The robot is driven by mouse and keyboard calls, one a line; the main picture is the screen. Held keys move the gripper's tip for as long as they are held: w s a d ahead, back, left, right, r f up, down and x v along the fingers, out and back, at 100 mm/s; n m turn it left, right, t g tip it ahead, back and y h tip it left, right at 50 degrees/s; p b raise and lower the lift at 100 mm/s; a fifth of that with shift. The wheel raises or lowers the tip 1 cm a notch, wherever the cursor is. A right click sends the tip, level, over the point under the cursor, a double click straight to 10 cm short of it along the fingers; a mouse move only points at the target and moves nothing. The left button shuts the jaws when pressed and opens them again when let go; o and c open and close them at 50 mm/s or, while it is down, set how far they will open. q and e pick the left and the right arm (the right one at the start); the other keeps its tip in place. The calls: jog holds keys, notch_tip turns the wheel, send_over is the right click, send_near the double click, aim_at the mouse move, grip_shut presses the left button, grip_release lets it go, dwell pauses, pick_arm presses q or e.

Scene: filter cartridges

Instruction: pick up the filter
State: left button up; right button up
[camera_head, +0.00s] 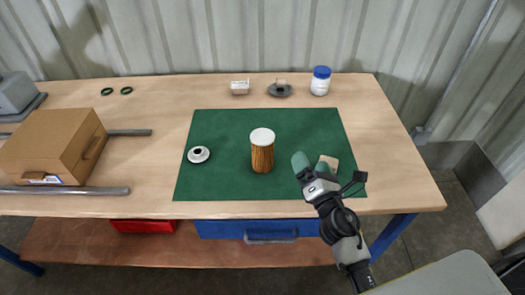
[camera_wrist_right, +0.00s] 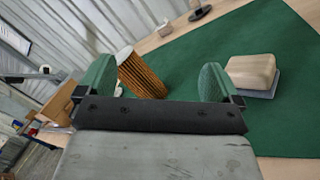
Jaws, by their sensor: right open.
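The filter (camera_head: 262,155) stands upright on the green mat (camera_head: 225,130), a brown pleated cylinder with a white top cap. It also shows in the right wrist view (camera_wrist_right: 143,77), tilted in the picture, beyond the left finger, which hides part of it. My right gripper (camera_head: 314,165) is at the right part of the mat, to the right of the filter and apart from it. Its two green-padded fingers are spread with nothing between them, also in the right wrist view (camera_wrist_right: 158,82). My left gripper is not in view.
A beige block (camera_wrist_right: 252,72) lies on the mat close by the right finger. A white round cap (camera_head: 198,155) lies left of the filter. A cardboard box (camera_head: 45,140) is at left.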

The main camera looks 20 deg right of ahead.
aim_at(270, 158)
jog(key=a+f+n+y, duration=0.1)
jog(key=n+y, duration=0.1)
jog(key=n, duration=0.2)
jog(key=w+a+f+n+g+y, duration=0.1)
jog(key=a+n+y, duration=0.1)
jog(key=n, duration=0.2)
jog(key=w+a+f+n+g+y, duration=0.1)
jog(key=f+n+y, duration=0.1)
jog(key=n, duration=0.2)
jog(key=shift+w+a+y, duration=0.15)
jog(key=shift+a+y, duration=0.25)
jog(key=shift+w+a+f+n+g, duration=0.2)
jog(key=shift+w+n+g, duration=0.1)
jog(key=shift+n, duration=0.1)
jog(key=x, duration=0.4)
jog(key=shift+w+a+p, duration=0.2)
jog(key=shift+w+p, duration=0.05)
jog(key=shift+p, duration=0.05)
jog(key=shift+f+x, duration=0.2)
jog(key=shift+x, duration=1.2)
jog(key=shift+f+x, duration=0.2)
jog(key=shift+x, duration=1.15)
jog(key=shift+s+a, duration=0.1)
jog(key=shift+c, duration=0.3)
jog(key=c, duration=1)
